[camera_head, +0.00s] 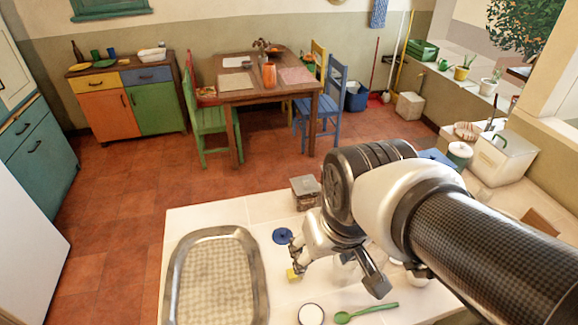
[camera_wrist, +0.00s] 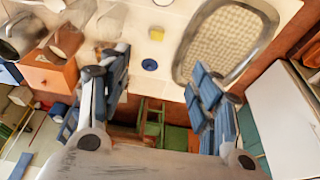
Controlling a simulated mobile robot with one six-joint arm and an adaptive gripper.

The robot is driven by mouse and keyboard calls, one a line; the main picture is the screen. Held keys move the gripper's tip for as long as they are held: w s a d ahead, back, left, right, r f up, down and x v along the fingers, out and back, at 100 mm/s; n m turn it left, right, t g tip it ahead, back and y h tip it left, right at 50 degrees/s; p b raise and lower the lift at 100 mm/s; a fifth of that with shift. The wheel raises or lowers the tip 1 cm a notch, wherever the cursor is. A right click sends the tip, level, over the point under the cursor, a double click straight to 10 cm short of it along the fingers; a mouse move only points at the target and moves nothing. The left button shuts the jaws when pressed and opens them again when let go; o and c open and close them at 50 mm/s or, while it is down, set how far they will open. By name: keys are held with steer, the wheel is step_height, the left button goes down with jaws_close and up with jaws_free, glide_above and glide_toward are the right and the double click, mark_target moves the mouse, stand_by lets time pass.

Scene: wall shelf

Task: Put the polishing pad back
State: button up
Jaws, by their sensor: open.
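I cannot tell for certain which item is the polishing pad. My gripper (camera_head: 337,283) is open and appears empty over the counter. Its two fingers stand wide apart in the wrist view (camera_wrist: 158,68).
A metal-rimmed tray (camera_head: 176,264) with a checked lining lies left on the counter. A white round dish (camera_head: 311,314) and green spoon (camera_head: 365,313) lie in front. A white box (camera_head: 503,158) stands right.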

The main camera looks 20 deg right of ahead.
steer(key=s+r+t, duration=0.1)
steer(key=s, duration=0.5)
steer(key=shift+r, duration=0.2)
steer(key=shift+w, duration=0.1)
step_height(320, 180, down, 6)
steer(key=b, duration=0.6)
steer(key=shift+f, duration=0.2)
